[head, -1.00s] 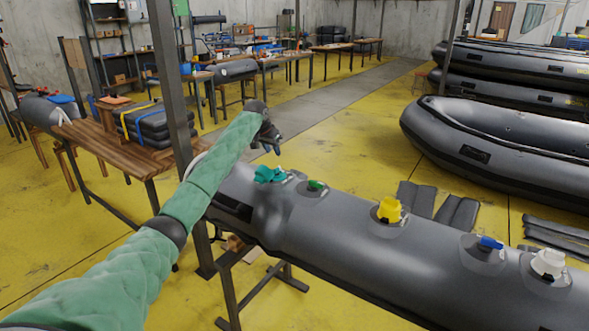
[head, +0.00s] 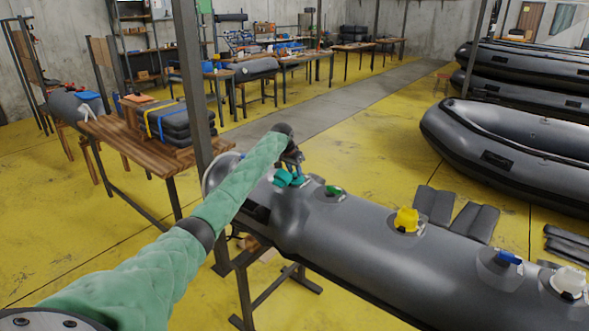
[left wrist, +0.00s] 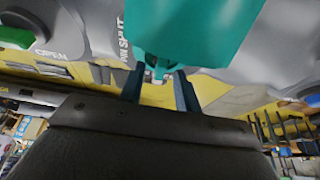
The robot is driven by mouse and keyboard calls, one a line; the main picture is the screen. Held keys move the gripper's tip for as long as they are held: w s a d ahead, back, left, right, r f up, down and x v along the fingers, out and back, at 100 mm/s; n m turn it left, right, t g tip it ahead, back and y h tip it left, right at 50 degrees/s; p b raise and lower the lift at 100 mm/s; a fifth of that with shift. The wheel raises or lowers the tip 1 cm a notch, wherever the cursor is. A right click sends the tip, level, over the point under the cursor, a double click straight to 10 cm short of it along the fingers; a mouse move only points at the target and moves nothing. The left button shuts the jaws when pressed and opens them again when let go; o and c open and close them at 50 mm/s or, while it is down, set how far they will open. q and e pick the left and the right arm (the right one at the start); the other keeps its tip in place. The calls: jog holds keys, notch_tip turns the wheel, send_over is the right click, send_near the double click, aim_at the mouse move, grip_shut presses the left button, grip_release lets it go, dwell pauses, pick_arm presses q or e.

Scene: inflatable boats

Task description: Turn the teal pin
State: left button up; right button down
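The teal pin (head: 282,178) sits on the far end of the grey inflatable tube, left of a green-topped valve. It fills the upper middle of the left wrist view (left wrist: 190,30). My left gripper (head: 296,172) is right at the teal pin, above and beside it in the head view. In the left wrist view its two dark fingers (left wrist: 160,78) stand apart with a gap between them. A small lower part of the pin shows near the fingertips; I cannot tell whether they touch it. My right gripper is not in view.
The tube (head: 350,225) also carries a green valve (head: 334,191), a yellow cap (head: 406,220), a blue valve (head: 509,257) and a white cap (head: 569,281). A dark post (head: 193,85) stands left of the gripper. A wooden table (head: 130,143) is beyond it.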

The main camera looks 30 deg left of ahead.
pick_arm(q)
jog(key=shift+w+f, duration=0.1)
jog(key=shift+f, duration=0.05)
grip_shut()
